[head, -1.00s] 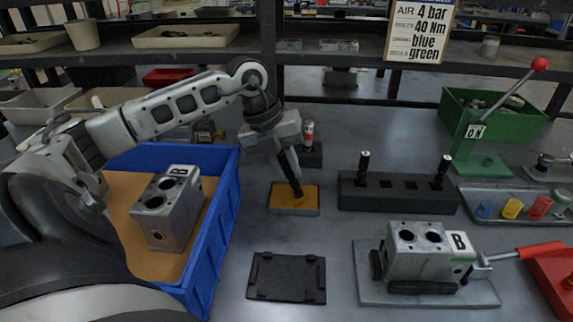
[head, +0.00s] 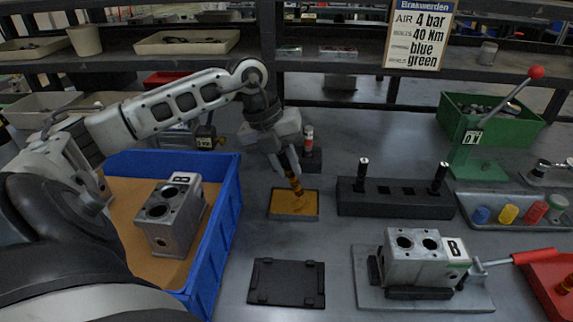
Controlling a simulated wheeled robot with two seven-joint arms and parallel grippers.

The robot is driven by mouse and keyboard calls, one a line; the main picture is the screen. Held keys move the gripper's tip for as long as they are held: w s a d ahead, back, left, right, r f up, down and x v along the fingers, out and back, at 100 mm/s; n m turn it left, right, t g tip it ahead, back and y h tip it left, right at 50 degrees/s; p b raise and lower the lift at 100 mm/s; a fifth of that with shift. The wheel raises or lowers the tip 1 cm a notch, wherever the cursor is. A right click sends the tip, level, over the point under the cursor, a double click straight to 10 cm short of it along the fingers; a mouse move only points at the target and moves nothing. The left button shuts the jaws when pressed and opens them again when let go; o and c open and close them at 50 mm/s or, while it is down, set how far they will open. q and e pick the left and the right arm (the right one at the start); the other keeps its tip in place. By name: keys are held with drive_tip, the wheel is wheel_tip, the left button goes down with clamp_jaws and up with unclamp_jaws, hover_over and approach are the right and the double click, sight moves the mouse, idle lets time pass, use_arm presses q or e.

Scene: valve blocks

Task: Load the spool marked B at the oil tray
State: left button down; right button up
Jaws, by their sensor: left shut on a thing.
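My left gripper (head: 290,170) is shut on a dark spool (head: 296,186), held nearly upright and slightly tilted over the oil tray (head: 293,216). The spool shows amber bands on its lower part. Its tip is at or just above the amber oil; I cannot tell if it touches. No letter is readable on it. A grey valve block marked B (head: 413,266) with two bores on top sits in a fixture on a grey plate (head: 366,292). Another valve block (head: 168,222) stands in the blue crate (head: 212,245). My right gripper is not in view.
A black rack (head: 400,205) holds two dark spools at its ends, with empty square slots between. A green lever press (head: 470,155), a tray of coloured caps (head: 480,225) and a red-handled clamp (head: 535,256) stand right. A black flat plate (head: 287,282) lies in front.

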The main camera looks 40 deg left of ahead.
use_arm(q)
drive_tip(key=shift+r+p, duration=1.75)
drive_tip(key=shift+r, duration=0.7)
